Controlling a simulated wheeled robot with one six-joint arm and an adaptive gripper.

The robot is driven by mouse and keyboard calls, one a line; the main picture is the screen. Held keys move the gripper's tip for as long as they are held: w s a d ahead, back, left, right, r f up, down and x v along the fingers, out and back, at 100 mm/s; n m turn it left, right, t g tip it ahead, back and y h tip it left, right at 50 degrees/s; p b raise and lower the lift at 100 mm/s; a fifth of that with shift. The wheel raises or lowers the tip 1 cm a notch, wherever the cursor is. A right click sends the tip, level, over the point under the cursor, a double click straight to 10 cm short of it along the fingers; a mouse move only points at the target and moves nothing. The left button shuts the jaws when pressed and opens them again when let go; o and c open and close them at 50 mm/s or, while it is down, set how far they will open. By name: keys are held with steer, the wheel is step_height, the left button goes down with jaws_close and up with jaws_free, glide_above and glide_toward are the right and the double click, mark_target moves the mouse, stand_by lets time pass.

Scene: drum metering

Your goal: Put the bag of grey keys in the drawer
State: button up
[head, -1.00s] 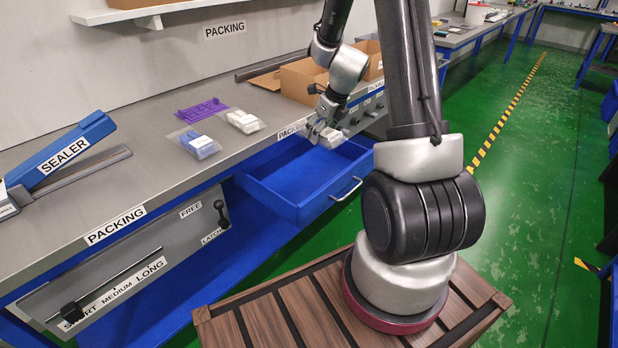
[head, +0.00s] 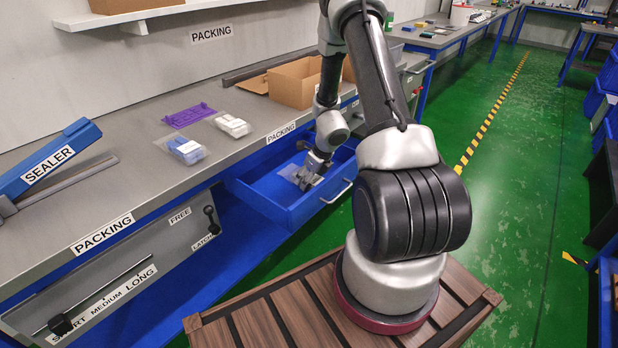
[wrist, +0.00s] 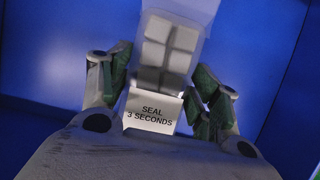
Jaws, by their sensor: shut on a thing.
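My gripper (head: 311,176) reaches down into the open blue drawer (head: 289,217) under the packing bench. In the wrist view my gripper (wrist: 157,98) is shut on the bag of grey keys (wrist: 172,45), a clear bag with several pale grey blocks and a white label reading "SEAL 3 SECONDS". The blue drawer walls (wrist: 50,40) surround it in that view. In the head view the bag (head: 290,172) shows only in part beside the fingers. I cannot tell whether it touches the drawer floor.
Open cardboard boxes (head: 296,85) stand behind the drawer. A blue sealer (head: 50,160) is at the left. The drawer handle (head: 336,193) sticks out in front.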

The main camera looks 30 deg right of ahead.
steer(key=o, duration=1.1)
steer(key=shift+f, duration=0.1)
steer(key=shift+o, duration=0.2)
